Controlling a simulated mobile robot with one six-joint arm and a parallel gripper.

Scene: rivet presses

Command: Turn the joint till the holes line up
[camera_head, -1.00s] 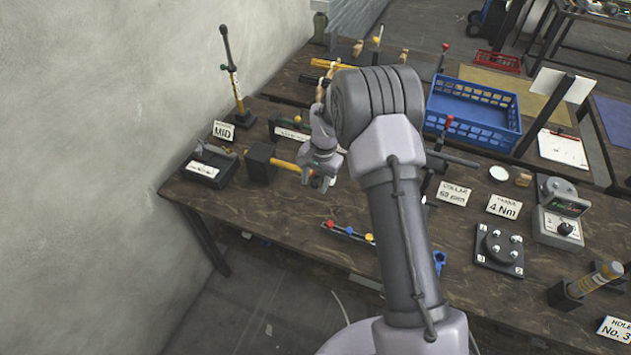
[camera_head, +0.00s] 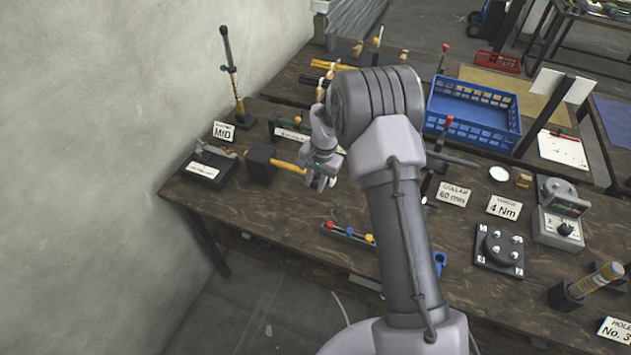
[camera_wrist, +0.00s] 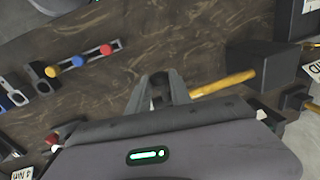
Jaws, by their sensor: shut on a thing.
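A black block (camera_head: 258,163) stands near the table's left end with a yellow rod (camera_head: 285,166) running out of it to the right. My gripper (camera_head: 321,181) is at the rod's right end, low over the table. In the wrist view my gripper's fingers (camera_wrist: 161,92) are close together, and the yellow rod (camera_wrist: 222,84) runs from the black block (camera_wrist: 268,68) up to them. They are shut on the rod's end, which the fingers mostly hide. I cannot make out any holes on the joint.
A black stand with a white label (camera_head: 202,169) and a MID sign (camera_head: 223,131) are to the left. A rack with red, blue and yellow knobs (camera_head: 348,232) lies near the front edge. A blue crate (camera_head: 474,112) is behind my arm. A grey wall borders the left.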

